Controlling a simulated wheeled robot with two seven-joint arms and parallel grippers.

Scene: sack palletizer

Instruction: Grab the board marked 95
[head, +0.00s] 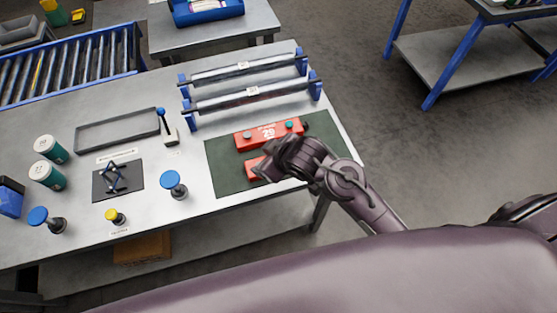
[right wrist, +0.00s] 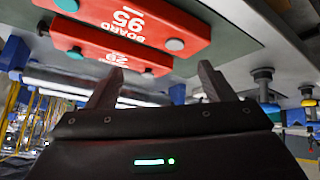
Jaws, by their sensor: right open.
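The red board marked 95 (right wrist: 130,22) is large at the top of the right wrist view, its lettering upside down there. It has a rounded knob near each end. In the head view only its left part (head: 252,169) shows on the dark green mat (head: 225,180); my right gripper hides the rest. My right gripper (head: 268,166) is over this board in the head view. In the right wrist view its two fingers (right wrist: 160,80) are spread with nothing between them, apart from the board. My left gripper is in neither view.
A second red board marked 29 (head: 270,134) lies just behind on the mat. Two metal rollers on blue stands (head: 250,91) are beyond it. A blue-topped stamp (head: 173,184) stands left of the mat, near a grey tray (head: 118,130). The table ends just right of the mat.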

